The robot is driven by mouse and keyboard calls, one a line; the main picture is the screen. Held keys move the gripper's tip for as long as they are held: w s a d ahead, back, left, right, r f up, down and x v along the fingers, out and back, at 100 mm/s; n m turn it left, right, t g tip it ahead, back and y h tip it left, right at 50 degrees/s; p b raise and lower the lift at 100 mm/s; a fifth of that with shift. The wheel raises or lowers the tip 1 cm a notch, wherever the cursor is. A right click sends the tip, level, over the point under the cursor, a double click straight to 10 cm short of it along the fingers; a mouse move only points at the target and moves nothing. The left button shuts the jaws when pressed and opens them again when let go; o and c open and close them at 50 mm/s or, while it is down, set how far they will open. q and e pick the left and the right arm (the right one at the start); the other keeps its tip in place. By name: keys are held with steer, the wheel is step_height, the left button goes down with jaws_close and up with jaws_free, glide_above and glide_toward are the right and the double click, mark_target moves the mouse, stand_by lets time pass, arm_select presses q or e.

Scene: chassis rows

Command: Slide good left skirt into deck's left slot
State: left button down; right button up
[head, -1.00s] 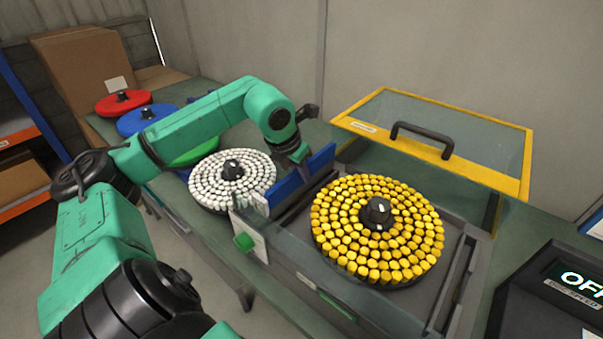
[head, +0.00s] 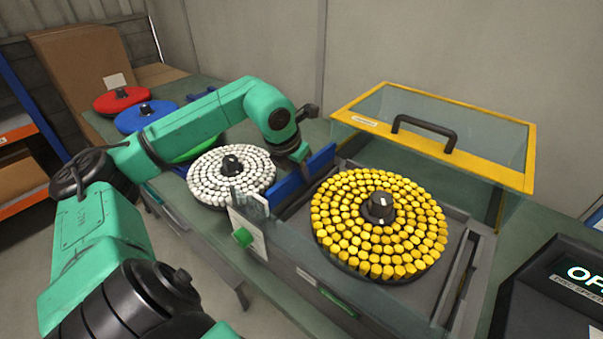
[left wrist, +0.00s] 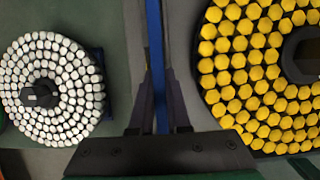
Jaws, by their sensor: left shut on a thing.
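A long blue skirt (head: 321,158) stands on edge along the left side of the grey deck (head: 440,290). My left gripper (head: 303,168) is shut on it near its middle, between the white-capped disc and the yellow-capped disc. In the left wrist view the skirt (left wrist: 154,50) is a thin blue strip between the two fingers (left wrist: 159,118). The deck carries a disc of yellow caps (head: 350,240) with a black knob. Whether the skirt's lower edge sits in the left slot is hidden. My right gripper is not in view.
A white-capped disc (head: 215,190) is left of the skirt. A clear cover with a yellow frame (head: 450,175) and black handle stands behind the deck. Red (head: 108,101) and blue (head: 135,120) discs lie further back.

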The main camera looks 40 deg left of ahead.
arm_select(q)
steer(key=shift+f+b, duration=1.1)
steer(key=shift+f, duration=0.15)
steer(key=c, duration=0.8)
jaws_free()
steer(key=shift+s, duration=0.1)
